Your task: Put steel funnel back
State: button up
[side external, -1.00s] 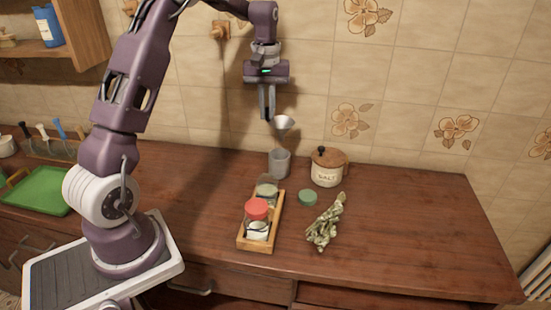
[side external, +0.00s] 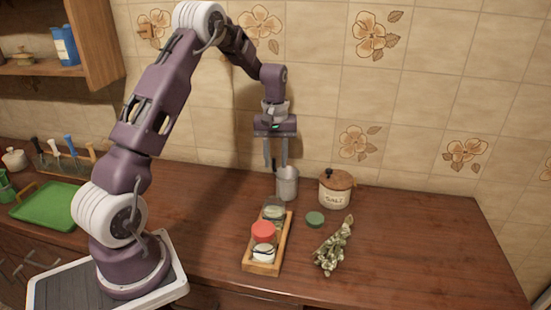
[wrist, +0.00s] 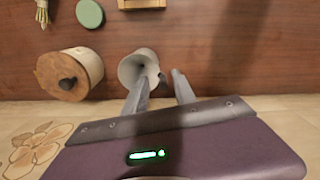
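The steel funnel (wrist: 138,66) appears to sit in the mouth of the grey cylindrical holder (side external: 288,184); the wrist view shows a pale conical opening with a dark centre. In the side view the funnel cannot be told apart from the holder's rim. My gripper (side external: 276,167) points down just left of the holder's top, its two fingers apart. In the wrist view my gripper (wrist: 160,74) is also open, with a small dark piece, perhaps the funnel's handle, between or near the fingertips. Contact cannot be told.
A salt jar with wooden lid (side external: 335,189) stands right of the holder. A wooden rack (side external: 263,267) with jars, one red-capped, is in front. A green lid (side external: 315,219) and a herb bundle (side external: 333,248) lie nearby. The right counter is clear; the tiled wall is close behind.

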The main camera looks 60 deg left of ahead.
notch_tip(320, 180, up, 12)
jog(key=s+d+r+m+t, duration=0.2)
jog(key=s+d+r+m, duration=0.1)
jog(key=s+d+r, duration=0.55)
jog(key=s+d+f+m+t, duration=0.2)
jog(key=s+d+m, duration=0.6)
jog(key=s+d, duration=0.6)
jog(key=s+t, duration=0.1)
jog(key=s, duration=0.3)
jog(key=shift+t, duration=0.3)
